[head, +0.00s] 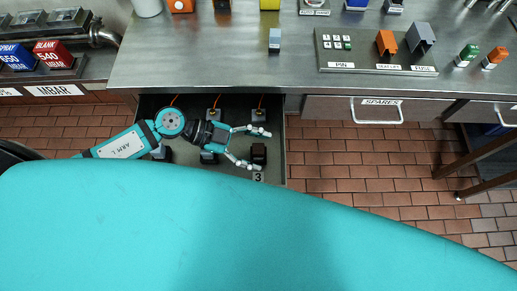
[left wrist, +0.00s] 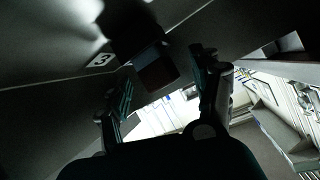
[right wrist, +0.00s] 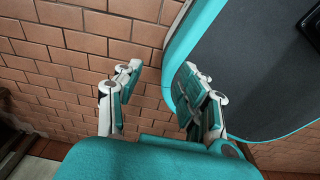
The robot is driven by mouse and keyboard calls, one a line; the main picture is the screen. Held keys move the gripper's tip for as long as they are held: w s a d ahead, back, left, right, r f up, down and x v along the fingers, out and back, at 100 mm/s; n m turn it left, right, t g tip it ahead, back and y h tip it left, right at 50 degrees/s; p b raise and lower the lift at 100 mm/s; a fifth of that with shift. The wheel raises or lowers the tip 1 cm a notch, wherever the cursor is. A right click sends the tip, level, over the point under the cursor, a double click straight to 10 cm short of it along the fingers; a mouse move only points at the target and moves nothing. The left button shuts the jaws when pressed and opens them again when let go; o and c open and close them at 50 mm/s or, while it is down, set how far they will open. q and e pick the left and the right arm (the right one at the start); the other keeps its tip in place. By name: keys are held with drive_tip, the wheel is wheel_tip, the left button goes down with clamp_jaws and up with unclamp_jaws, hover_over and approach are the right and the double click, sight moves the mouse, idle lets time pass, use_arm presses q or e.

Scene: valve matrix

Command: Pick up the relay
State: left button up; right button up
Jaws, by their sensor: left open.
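A small dark block with a brownish face (head: 259,153), probably the relay, sits in the open drawer beside the label 3. It also shows in the left wrist view (left wrist: 156,69), ahead of the fingers. My left gripper (head: 256,148) is open, reaching into the drawer from the left. Its fingers lie on either side of the block in the head view; I cannot tell whether they touch it. My right gripper (right wrist: 160,84) is open and empty above the brick floor in the right wrist view, and it is not seen in the head view.
The drawer (head: 275,116) also holds grey units with orange-topped parts (head: 214,114), partly behind my left arm. The steel counter (head: 215,60) lies above, with a blue-grey block (head: 275,40) and a labelled panel (head: 377,66). A closed SPARES drawer (head: 335,107) is to the right.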

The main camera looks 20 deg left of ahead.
use_arm(q)
drive_tip(key=shift+w+d+f, duration=0.1)
drive_tip(key=shift+d+f, duration=0.1)
drive_tip(key=shift+d, duration=0.15)
clamp_jaws()
